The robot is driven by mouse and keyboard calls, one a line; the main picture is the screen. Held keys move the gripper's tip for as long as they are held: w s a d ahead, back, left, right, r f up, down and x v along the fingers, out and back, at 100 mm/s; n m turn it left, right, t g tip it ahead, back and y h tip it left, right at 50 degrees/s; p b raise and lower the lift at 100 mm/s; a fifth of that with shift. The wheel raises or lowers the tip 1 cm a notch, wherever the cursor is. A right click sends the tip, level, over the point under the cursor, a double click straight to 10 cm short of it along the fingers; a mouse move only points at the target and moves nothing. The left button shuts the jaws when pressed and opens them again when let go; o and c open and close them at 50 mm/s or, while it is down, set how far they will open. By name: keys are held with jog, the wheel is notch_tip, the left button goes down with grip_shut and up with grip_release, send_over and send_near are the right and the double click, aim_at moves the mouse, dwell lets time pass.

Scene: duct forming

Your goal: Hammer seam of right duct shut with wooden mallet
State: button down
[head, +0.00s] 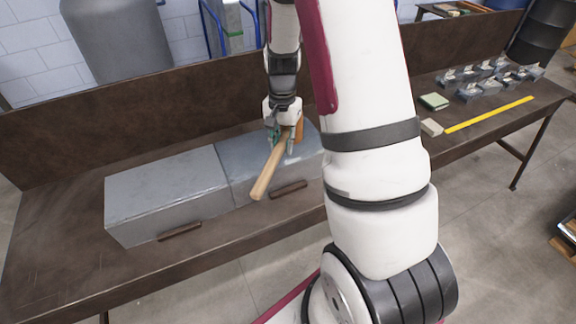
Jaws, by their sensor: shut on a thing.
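Two grey sheet-metal ducts lie end to end along the brown workbench. The left duct (165,190) is in full view, and the right duct (240,165) is partly hidden behind my arm. My gripper (284,140) is above the right duct, shut on the wooden mallet (268,174). The mallet's pale handle slants down and left toward the camera. Its orange-brown head shows in part at the gripper's right side. I cannot tell whether the head touches the duct. The seam's state is too small to make out.
The workbench (60,240) has a raised back panel (110,130). Brown bars (180,231) sit at the ducts' front edges. To the right lie a yellow ruler (490,115), a green block (434,101), a pale block (431,127) and several metal pieces (480,88).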

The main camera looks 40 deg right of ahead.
jog(key=shift+w+f, duration=0.1)
jog(key=shift+f, duration=0.1)
notch_tip(320, 180, down, 9)
jog(key=b, duration=0.2)
notch_tip(320, 180, up, 9)
jog(key=shift+r+p, duration=0.1)
jog(key=shift+p, duration=1.05)
